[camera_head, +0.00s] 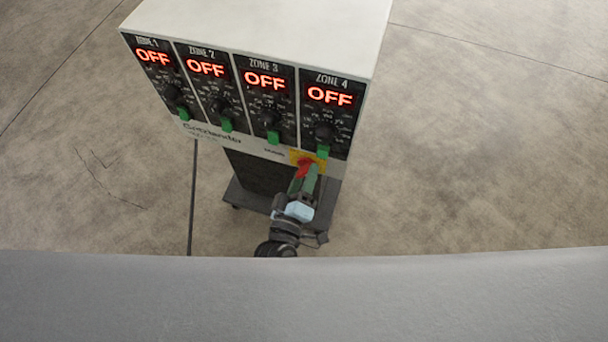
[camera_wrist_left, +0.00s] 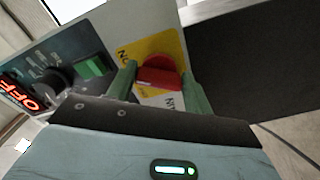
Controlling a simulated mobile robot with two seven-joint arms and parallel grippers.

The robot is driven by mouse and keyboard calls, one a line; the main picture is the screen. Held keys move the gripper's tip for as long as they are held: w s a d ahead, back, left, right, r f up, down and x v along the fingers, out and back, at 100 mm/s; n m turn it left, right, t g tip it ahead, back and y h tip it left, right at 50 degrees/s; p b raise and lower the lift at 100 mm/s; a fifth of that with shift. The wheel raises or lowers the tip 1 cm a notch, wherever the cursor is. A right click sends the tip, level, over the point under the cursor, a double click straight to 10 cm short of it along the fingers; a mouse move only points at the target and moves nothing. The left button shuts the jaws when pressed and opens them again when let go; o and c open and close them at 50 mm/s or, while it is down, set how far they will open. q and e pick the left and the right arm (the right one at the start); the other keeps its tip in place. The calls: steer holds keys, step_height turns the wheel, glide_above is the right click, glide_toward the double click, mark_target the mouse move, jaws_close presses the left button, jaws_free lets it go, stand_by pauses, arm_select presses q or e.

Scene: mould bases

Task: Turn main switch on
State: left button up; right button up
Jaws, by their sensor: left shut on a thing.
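The main switch is a red knob (camera_head: 303,167) on a yellow plate (camera_head: 294,156) at the lower right of the control box front. The red knob (camera_wrist_left: 159,73) and its yellow plate (camera_wrist_left: 167,44) also show in the left wrist view. My left gripper (camera_head: 308,174) has its green fingers on either side of the knob and is shut on it. The fingers (camera_wrist_left: 158,82) partly cover the plate's lettering. All four zone displays, such as the Zone 4 display (camera_head: 330,96), read OFF. My right gripper is not in view.
The white control box (camera_head: 262,30) stands on a dark wheeled base (camera_head: 250,197). A green zone switch (camera_head: 323,151) sits just above my left gripper. The concrete floor (camera_head: 480,150) is clear on the right.

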arm_select(q)
steer(key=shift+f+m, duration=0.1)
steer(key=shift+m, duration=1)
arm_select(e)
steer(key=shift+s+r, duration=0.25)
arm_select(q)
steer(key=o, duration=1)
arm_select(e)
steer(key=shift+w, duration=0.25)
arm_select(q)
steer(key=p+v, duration=0.1)
steer(key=v, duration=0.7)
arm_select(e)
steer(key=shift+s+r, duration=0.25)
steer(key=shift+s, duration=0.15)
